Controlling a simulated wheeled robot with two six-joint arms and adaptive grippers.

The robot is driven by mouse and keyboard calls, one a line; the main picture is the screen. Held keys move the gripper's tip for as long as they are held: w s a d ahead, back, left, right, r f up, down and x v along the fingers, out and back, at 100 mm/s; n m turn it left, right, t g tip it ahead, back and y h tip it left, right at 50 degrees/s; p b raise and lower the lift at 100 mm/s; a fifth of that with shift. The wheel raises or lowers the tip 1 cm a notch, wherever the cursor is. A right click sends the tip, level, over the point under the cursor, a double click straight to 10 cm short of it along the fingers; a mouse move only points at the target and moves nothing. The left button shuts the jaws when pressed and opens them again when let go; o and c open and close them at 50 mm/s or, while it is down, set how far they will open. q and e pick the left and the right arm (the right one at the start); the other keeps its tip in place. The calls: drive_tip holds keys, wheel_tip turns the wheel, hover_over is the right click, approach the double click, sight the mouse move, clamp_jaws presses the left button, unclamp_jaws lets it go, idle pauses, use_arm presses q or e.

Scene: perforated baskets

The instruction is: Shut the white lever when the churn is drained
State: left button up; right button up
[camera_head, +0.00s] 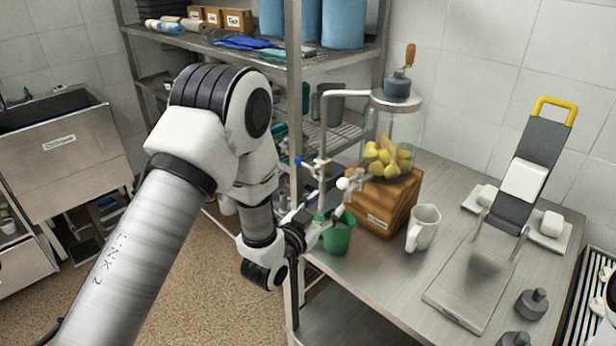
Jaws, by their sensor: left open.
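The churn (400,118) is a clear glass jar on a wooden block (381,212), with a grey lid and a wooden crank handle on top. Yellow lumps lie at its bottom; I make out no liquid around them. A thin metal pipe with a valve stands to its left. The white lever (343,184) shows as a round white knob at the valve, and a blue knob sits on its other side. My left gripper (325,217) is open, just below and left of the white knob, beside the green cup (339,238). I cannot tell whether it touches either.
A white mug (423,228) stands right of the wooden block. A black slanted stand with a yellow handle (555,103) and a flat metal plate (471,285) occupy the right of the table. A metal shelf post (293,110) rises close behind my left arm.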

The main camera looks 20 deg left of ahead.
sight(340, 186)
use_arm(q)
drive_tip(key=r, duration=0.2)
drive_tip(key=w+d+r+p, duration=0.1)
drive_tip(key=shift+d+t, duration=0.1)
drive_tip(key=shift+t, duration=0.2)
drive_tip(key=w, duration=0.2)
drive_tip(key=w+p, duration=0.1)
drive_tip(key=w, duration=0.1)
drive_tip(key=w+f, duration=0.1)
drive_tip(key=w, duration=0.1)
drive_tip(key=shift+w+d+p, duration=0.2)
drive_tip(key=shift+d+p, duration=0.05)
drive_tip(key=shift+p, duration=0.15)
drive_tip(key=shift+r, duration=0.1)
drive_tip(key=shift+s+d+r, duration=0.1)
drive_tip(key=shift+s+d, duration=0.05)
clamp_jaws()
use_arm(e)
drive_tip(key=r, duration=0.1)
drive_tip(key=s+r, duration=0.1)
drive_tip(key=shift+d+r, duration=0.2)
drive_tip(key=shift+r, duration=0.2)
